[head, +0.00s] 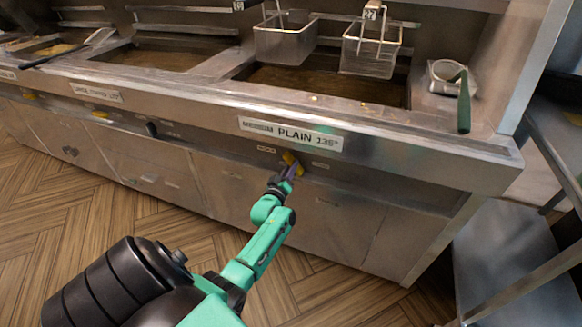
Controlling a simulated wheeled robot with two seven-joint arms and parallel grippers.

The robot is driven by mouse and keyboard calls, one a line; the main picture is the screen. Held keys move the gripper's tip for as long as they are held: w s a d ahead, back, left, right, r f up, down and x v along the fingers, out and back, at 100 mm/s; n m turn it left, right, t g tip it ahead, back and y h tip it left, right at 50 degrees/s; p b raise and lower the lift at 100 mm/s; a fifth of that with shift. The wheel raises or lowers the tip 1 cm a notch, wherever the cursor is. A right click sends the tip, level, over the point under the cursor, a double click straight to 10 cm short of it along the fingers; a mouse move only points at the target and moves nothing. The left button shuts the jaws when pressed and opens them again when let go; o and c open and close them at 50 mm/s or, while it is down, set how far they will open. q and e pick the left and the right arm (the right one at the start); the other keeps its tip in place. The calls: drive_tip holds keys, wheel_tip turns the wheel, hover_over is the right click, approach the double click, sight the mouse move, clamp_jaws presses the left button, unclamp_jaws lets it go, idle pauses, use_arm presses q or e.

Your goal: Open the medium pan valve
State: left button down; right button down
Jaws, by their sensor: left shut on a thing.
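The frying range (200,117) runs across the view, with a label reading "MEDIUM PLAIN 135°" (291,133) on its front edge. Below the label is a yellow valve handle (289,158), tilted on the front panel. My left gripper (291,170) is at this handle, shut on it. The gripper's fingers cover part of the handle. My left arm reaches up to it from the bottom of the view. My right gripper is not in view.
Two wire baskets (285,42) hang over the oil vat above the label. A ring-shaped metal item and a green-handled tool (464,103) lie at the right end of the range. A metal shelf (510,250) stands at the right. The wooden floor (70,215) in front is clear at the left.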

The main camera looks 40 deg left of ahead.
use_arm(q)
drive_tip(key=m, duration=0.7)
drive_tip(key=shift+d+f+m, duration=0.1)
drive_tip(key=shift+f+m, duration=0.05)
drive_tip(key=shift+m, duration=0.25)
idle(0.3)
drive_tip(key=c, duration=0.7)
unclamp_jaws()
drive_tip(key=shift+s+p, duration=0.1)
drive_tip(key=shift+p, duration=0.2)
